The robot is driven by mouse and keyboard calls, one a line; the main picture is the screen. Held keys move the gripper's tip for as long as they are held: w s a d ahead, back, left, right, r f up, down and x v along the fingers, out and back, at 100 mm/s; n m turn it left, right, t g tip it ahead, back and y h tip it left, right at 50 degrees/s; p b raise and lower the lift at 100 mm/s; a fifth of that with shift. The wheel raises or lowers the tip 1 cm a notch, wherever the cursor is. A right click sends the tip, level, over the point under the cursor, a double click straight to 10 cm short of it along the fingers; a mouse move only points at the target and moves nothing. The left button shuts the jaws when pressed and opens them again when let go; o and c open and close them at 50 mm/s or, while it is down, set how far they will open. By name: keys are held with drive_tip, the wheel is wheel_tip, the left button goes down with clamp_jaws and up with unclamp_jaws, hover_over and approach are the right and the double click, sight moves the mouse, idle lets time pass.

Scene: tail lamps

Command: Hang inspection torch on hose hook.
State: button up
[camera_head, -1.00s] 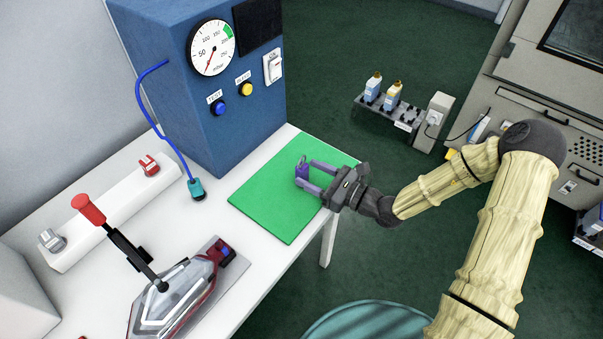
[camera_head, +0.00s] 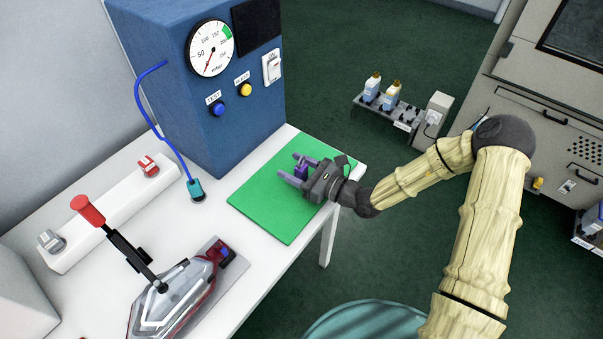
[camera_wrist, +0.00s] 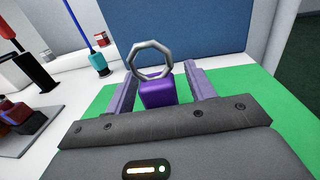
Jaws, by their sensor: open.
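The inspection torch appears to be the small purple block (camera_wrist: 158,93) with a grey metal ring (camera_wrist: 150,60) at its top. It stands on the green mat (camera_head: 270,217), and in the head view it is a small purple shape (camera_head: 301,171). My gripper (camera_head: 289,167) is open over the mat, with one lilac finger on each side of the torch. In the wrist view a gap shows between the torch and the right finger; contact on the left is unclear. A blue hose (camera_head: 168,140) with a teal end hangs at the blue cabinet's left side. I cannot make out the hook itself.
The blue tester cabinet (camera_head: 215,140) with its gauge stands behind the mat. A red-handled lever fixture (camera_head: 120,240) and a tail lamp (camera_head: 175,295) occupy the left table. The white table (camera_head: 150,205) is clear between lamp and hose end. Bottles (camera_head: 382,92) stand beyond the table.

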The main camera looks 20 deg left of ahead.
drive_tip(key=c, duration=1.1)
wheel_tip(320, 180, up, 10)
drive_tip(key=shift+r+p, duration=0.1)
drive_tip(key=shift+p, duration=0.4)
